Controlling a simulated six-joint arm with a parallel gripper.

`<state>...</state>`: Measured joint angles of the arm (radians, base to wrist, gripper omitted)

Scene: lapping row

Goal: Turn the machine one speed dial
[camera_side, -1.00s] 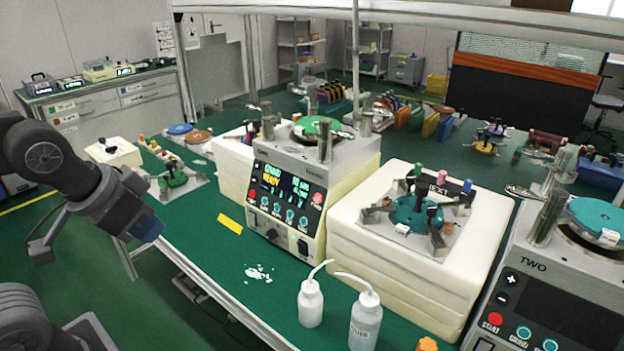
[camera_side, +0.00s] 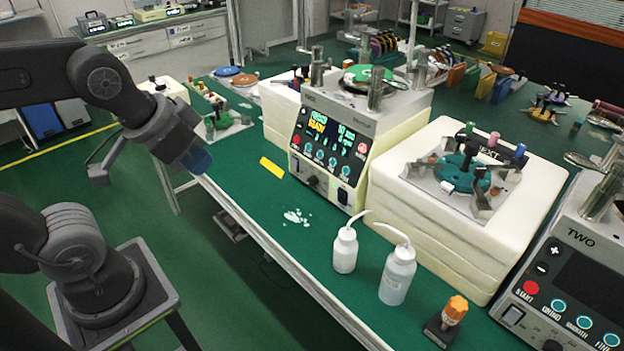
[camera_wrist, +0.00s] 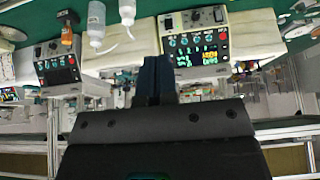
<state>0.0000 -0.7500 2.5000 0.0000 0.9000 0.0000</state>
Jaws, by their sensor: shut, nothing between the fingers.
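Machine one (camera_side: 330,140) is a cream box with a lit dark panel, standing on the green bench. A black round dial (camera_side: 313,182) sits low on its front, beside a switch block (camera_side: 342,197). In the wrist view the machine (camera_wrist: 197,50) appears upside down, with the dial (camera_wrist: 195,17) near the top. My gripper (camera_side: 197,160), with blue fingers, hangs in the air left of the machine, clear of it. In the wrist view its fingers (camera_wrist: 155,75) are together and empty. They cover part of the view just left of the machine's panel.
Two white wash bottles (camera_side: 345,250) (camera_side: 397,275) and an orange-topped item (camera_side: 453,313) stand near the bench front. White blocks with a teal fixture (camera_side: 465,175) stand right of machine one. Machine two (camera_side: 570,275) is far right. A yellow tag (camera_side: 271,167) and white bits (camera_side: 296,217) lie flat.

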